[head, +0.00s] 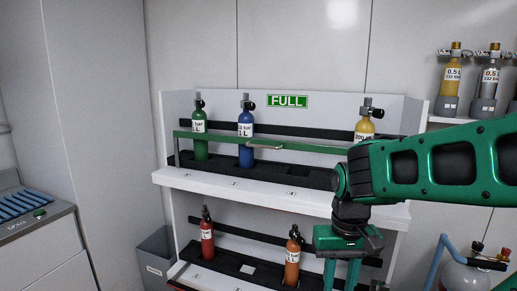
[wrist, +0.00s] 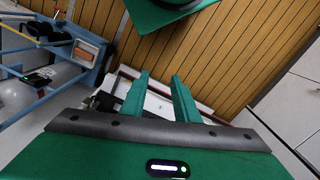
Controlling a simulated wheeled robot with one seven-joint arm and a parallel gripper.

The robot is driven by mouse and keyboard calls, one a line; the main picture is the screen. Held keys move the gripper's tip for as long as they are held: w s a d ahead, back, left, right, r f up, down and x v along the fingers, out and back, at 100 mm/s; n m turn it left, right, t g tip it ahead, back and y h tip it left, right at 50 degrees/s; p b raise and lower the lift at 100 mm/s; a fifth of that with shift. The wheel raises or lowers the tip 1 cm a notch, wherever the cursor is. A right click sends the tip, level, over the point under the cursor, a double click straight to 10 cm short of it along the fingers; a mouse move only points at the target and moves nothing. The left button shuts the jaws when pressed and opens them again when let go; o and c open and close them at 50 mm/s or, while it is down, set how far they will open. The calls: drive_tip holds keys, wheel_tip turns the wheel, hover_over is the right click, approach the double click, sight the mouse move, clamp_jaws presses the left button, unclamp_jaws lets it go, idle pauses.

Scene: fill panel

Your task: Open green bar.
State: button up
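The green bar (head: 225,140) runs across the front of the upper rack shelf, in front of the gas bottles, in the head view. The bar's right end is hidden behind my arm. My gripper (head: 341,276) is below and to the right of the handle, in front of the lower shelf, pointing down. Its fingertips are cut off by the frame's lower edge. The wrist view shows the two green fingers (wrist: 160,77) apart with nothing between them. I cannot make out the bar in the wrist view.
Green (head: 200,148), blue (head: 246,150) and yellow (head: 364,128) bottles stand behind the bar. Red (head: 207,240) and orange (head: 292,264) bottles stand on the lower shelf (head: 232,274). A grey bin (head: 158,258) is at left. A blue-framed cylinder cart (wrist: 45,72) shows in the wrist view.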

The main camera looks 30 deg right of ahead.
drive_tip(key=shift+d, duration=0.1)
drive_tip(key=w+d+r+n+t+h, duration=0.1)
drive_tip(key=w+d+r+n+h, duration=0.1)
drive_tip(key=w+d, duration=0.3)
drive_tip(key=w+d+r+n+t+h, duration=0.1)
drive_tip(key=w+d+r+h, duration=0.1)
drive_tip(key=w, duration=0.5)
drive_tip(key=n+t+h, duration=0.8)
drive_tip(key=n, duration=0.3)
approach(261, 146)
drive_tip(key=x, duration=1.1)
